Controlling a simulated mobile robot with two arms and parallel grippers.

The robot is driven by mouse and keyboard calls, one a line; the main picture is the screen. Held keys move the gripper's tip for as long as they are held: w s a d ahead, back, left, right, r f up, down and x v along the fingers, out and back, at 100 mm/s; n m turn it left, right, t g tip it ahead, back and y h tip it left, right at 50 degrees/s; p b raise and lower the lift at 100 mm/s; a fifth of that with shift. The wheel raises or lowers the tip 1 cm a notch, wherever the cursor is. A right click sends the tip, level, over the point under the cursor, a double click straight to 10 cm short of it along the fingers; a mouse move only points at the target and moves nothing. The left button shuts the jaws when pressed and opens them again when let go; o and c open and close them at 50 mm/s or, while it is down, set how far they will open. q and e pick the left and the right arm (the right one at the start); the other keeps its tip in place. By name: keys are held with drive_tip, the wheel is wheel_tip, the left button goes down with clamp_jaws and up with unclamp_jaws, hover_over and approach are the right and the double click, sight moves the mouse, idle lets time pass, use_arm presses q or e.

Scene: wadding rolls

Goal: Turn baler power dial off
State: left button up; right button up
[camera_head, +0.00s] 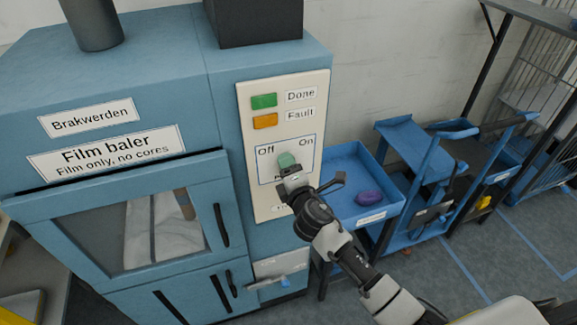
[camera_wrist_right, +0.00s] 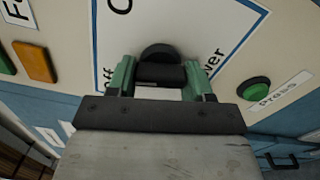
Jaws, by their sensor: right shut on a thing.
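The baler's power dial (camera_wrist_right: 158,57) is a round black knob on a white label with a blue border, on the cream control panel (camera_head: 246,190). My right gripper (camera_wrist_right: 160,75) is shut on the dial, its green fingers on either side of the knob's bar. In the head view my right gripper (camera_head: 288,162) covers the dial, between and below the words Off and On. Which word the dial points at cannot be told. My left gripper is not in view.
Green Done (camera_head: 263,101) and orange Fault (camera_head: 265,121) lights sit above the dial label. A green press button (camera_wrist_right: 254,90) shows in the wrist view. The baler door (camera_head: 140,225) is closed. A blue cart (camera_head: 350,160) holding a purple roll (camera_head: 369,198) stands right of the baler.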

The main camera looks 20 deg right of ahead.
drive_tip(key=n+p, duration=0.1)
drive_tip(key=n, duration=0.5)
drive_tip(key=shift+f, duration=0.15)
drive_tip(key=shift+n, duration=0.3)
drive_tip(key=o, duration=0.9)
drive_tip(key=shift+o, duration=0.2)
drive_tip(key=s+b, duration=0.1)
drive_tip(key=s, duration=1)
drive_tip(key=shift+d, duration=0.25)
drive_tip(key=shift+w, duration=0.1)
